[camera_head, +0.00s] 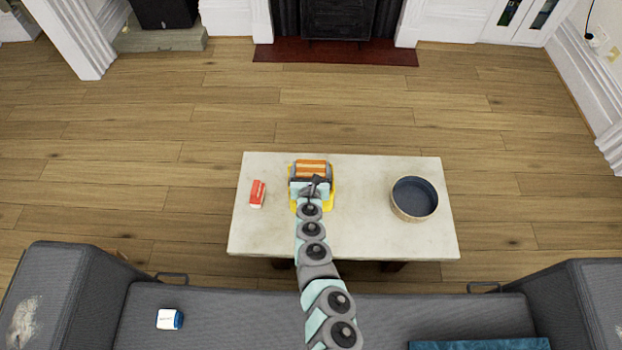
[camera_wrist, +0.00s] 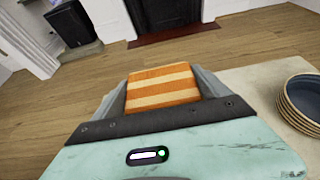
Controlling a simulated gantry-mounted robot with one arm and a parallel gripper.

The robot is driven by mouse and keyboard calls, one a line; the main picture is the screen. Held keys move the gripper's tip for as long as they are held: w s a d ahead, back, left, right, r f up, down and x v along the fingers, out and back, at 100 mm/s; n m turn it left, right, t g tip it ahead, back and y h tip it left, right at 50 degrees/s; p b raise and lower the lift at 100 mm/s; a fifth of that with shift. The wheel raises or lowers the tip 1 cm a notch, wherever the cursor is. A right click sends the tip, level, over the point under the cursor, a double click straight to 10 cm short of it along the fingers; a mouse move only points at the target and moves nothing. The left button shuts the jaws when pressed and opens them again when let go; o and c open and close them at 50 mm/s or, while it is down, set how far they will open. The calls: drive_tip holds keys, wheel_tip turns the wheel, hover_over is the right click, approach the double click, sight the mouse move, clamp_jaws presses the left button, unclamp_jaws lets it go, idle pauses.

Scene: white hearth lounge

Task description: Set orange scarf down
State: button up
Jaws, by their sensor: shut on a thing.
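The orange scarf (camera_head: 311,168) is a folded bundle with orange and cream stripes. My gripper (camera_head: 311,172) is shut on it, over the left-middle part of the pale table (camera_head: 360,225). In the wrist view the scarf (camera_wrist: 162,88) sits between the two grey fingers of my gripper (camera_wrist: 163,92). A yellow thing (camera_head: 331,200) shows under and around my gripper in the head view. My arm hides most of it, and I cannot tell whether the scarf touches it.
A red and white carton (camera_head: 257,193) is on the table at the left. A stack of dark blue bowls (camera_head: 414,197) is at the right and also shows in the wrist view (camera_wrist: 303,100). A grey sofa (camera_head: 230,320) lies in front. The table between my gripper and the bowls is clear.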

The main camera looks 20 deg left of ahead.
sight(311, 175)
drive_tip(key=shift+f+b, duration=1.45)
drive_tip(key=shift+f, duration=0.6)
drive_tip(key=shift+f, duration=0.1)
drive_tip(key=o, duration=1.2)
drive_tip(key=shift+o, duration=0.2)
